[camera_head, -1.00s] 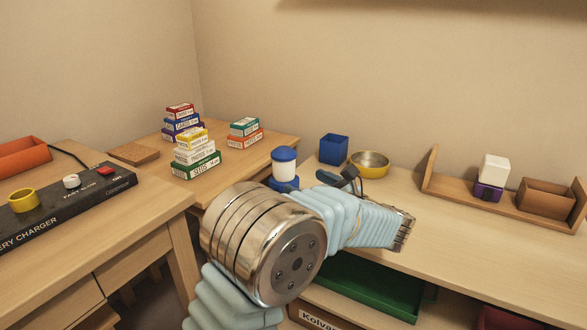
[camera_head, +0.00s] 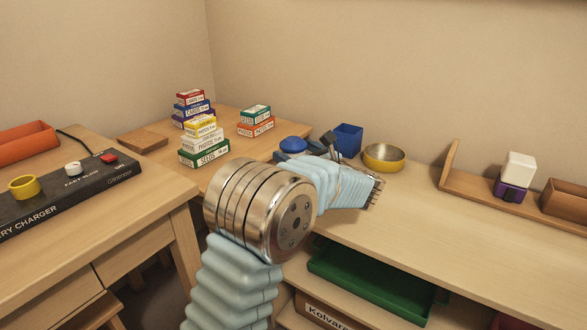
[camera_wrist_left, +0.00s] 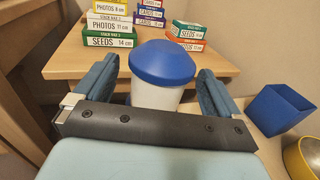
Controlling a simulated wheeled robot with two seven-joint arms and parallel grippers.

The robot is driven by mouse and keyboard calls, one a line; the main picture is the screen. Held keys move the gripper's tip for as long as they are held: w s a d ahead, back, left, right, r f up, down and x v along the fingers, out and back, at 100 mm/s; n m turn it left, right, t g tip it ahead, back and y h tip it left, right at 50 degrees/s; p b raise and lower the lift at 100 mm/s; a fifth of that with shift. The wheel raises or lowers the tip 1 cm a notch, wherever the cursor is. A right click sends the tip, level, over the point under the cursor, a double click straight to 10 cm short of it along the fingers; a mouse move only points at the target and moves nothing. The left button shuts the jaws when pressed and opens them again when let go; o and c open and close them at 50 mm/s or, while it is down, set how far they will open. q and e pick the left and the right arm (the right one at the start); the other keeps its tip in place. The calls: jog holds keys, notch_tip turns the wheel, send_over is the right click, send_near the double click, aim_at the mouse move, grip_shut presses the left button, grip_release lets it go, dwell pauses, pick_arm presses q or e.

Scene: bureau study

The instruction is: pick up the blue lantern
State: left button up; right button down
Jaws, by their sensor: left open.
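The blue lantern has a blue domed cap and a white body. In the head view only its cap (camera_head: 293,144) shows, behind my left gripper (camera_head: 302,156); the rest is hidden. In the left wrist view the lantern (camera_wrist_left: 162,62) stands upright between the two open fingers of my left gripper (camera_wrist_left: 157,88). Gaps show on both sides of it, and its base is hidden behind the gripper's dark bar. My right gripper is not in view.
A blue cup (camera_head: 348,138) and a yellow bowl (camera_head: 384,158) stand just right of the lantern. Stacked boxes (camera_head: 204,150) stand on the table to the left. A wooden rack (camera_head: 470,185) is farther right. The desk front is clear.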

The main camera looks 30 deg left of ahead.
pick_arm(q)
jog(key=x, duration=0.3)
jog(key=shift+a, duration=0.15)
jog(key=c, duration=1.7)
